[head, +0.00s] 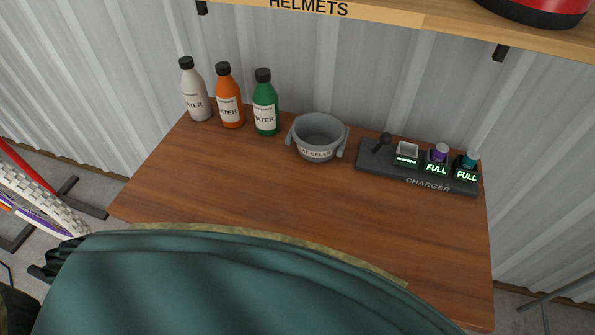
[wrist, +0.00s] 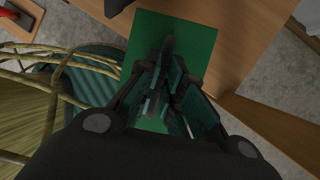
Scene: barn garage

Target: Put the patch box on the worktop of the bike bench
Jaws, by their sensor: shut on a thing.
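In the wrist view, my gripper (wrist: 163,92) is shut, its dark fingers close together over a green, square-faced thing (wrist: 200,45) that appears to be the patch box. A dark upright piece stands at the fingertips in front of the green face, and a little green shows between the fingers. The fingers hide the exact grip. Brown wood (wrist: 238,35) lies behind the green thing; I cannot tell the gap between them. In the head view, the wooden worktop (head: 270,195) is in front of me; neither my gripper nor the green box shows there.
On the worktop's back stand white, orange and green bottles (head: 264,105), a grey tub (head: 318,135) and a black charger (head: 420,170). The worktop's middle is clear. A teal-covered thing with a woven rim (head: 230,280) blocks the front. A shelf (head: 370,15) hangs above.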

